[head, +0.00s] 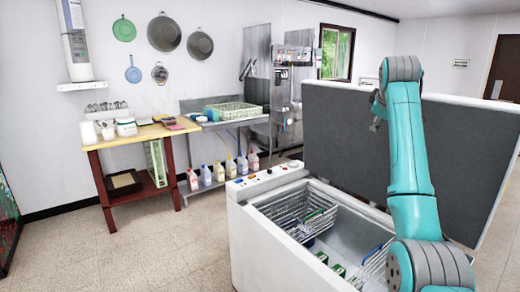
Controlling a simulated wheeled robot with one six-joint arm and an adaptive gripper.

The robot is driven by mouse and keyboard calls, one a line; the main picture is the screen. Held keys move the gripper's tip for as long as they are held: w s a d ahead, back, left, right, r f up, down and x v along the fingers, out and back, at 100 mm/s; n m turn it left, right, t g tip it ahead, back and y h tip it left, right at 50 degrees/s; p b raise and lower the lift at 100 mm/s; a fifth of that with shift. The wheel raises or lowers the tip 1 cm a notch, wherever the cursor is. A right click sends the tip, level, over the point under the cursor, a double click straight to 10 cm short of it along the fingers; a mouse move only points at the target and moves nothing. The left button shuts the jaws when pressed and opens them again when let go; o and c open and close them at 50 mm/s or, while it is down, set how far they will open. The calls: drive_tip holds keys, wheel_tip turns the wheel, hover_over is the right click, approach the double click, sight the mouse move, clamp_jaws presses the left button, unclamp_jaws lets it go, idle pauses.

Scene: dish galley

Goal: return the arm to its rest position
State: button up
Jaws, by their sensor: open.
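My arm rises on the right of the head view, teal with grey joint caps. It is bent at the top, in front of the raised grey lid (335,140). A small dark part of my gripper (376,118) shows just left of the upper arm. It is open, with nothing visible in it. The rest of it is hidden behind the arm. My gripper is above the open white chest (262,225).
Wire baskets (290,212) and small green-marked items (338,269) are inside the chest. A wooden table (140,137) and a metal counter (190,112) with a green rack (237,111) stand at the back left. Bottles (219,172) stand below. Floor (150,245) at the left is clear.

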drive_tip(key=s+a+f+m+t, duration=0.1)
drive_tip(key=a+f, duration=0.1)
drive_tip(key=f, duration=1.4)
drive_tip(key=s+a+f, duration=0.2)
drive_tip(key=a+f, duration=0.1)
drive_tip(key=f, duration=1.4)
drive_tip(key=s+a+f+m+t+y, duration=0.1)
drive_tip(key=s+a+f, duration=0.2)
drive_tip(key=s+f, duration=0.8)
drive_tip(key=s+a+f+m+t+y, duration=0.1)
drive_tip(key=s+a+f, duration=0.2)
drive_tip(key=s+f, duration=0.75)
drive_tip(key=s+a+f+m+t, duration=0.1)
drive_tip(key=s+a+f, duration=0.15)
drive_tip(key=s, duration=1.05)
drive_tip(key=s+a+f+m, duration=0.15)
drive_tip(key=s+f, duration=0.25)
drive_tip(key=s, duration=0.9)
drive_tip(key=s+a+r+m, duration=0.1)
drive_tip(key=s+r, duration=0.7)
drive_tip(key=s, duration=0.3)
drive_tip(key=s+a+r+m+t+y, duration=0.1)
drive_tip(key=s+r, duration=0.7)
drive_tip(key=s, duration=0.4)
drive_tip(key=shift+s+a+m+t, duration=0.25)
drive_tip(key=shift+a+m+t, duration=0.05)
drive_tip(key=shift+m, duration=0.05)
